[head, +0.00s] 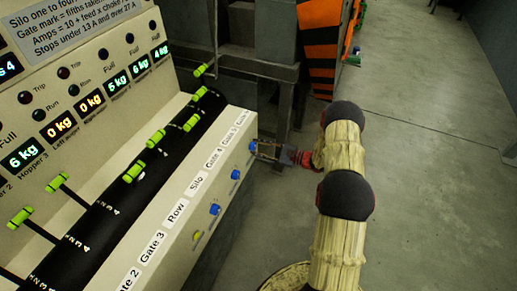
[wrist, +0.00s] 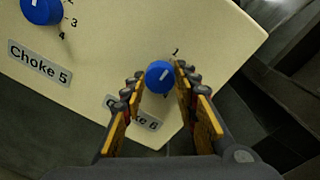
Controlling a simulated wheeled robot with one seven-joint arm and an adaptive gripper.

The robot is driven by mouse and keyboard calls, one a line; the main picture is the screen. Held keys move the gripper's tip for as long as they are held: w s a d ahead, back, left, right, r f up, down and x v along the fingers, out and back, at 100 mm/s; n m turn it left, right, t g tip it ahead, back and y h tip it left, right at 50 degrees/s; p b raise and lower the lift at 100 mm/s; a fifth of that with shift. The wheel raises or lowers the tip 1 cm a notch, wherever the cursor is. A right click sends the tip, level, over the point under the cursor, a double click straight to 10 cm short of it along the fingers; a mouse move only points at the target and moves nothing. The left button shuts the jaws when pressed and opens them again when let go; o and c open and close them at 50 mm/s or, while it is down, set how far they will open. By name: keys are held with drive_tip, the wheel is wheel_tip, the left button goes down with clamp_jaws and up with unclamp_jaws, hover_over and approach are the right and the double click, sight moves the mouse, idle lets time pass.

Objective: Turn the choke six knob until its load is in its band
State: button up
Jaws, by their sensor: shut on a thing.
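The choke six knob (wrist: 158,77) is blue with a white pointer line. In the wrist view it stands above the partly covered "Choke 6" label (wrist: 118,103), its pointer tilted up and right. The fingers of my gripper (wrist: 161,74) are on either side of the knob, shut on it. In the head view my gripper (head: 266,150) reaches the far end of the sloped front panel from the right, at a blue knob (head: 253,147). Most scale marks around the knob are hidden. I cannot tell which readout shows choke six's load.
The Choke 5 knob (wrist: 42,10) is at upper left in the wrist view. Green-handled levers (head: 133,172) stand along the black curved strip. Lit kg displays (head: 117,82) line the back panel. The floor (head: 430,170) at right is clear.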

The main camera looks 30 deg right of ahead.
drive_tip(key=shift+c, duration=0.2)
drive_tip(key=o, duration=1.2)
drive_tip(key=shift+c, duration=0.2)
drive_tip(key=shift+s, duration=0.1)
drive_tip(key=v, duration=1.2)
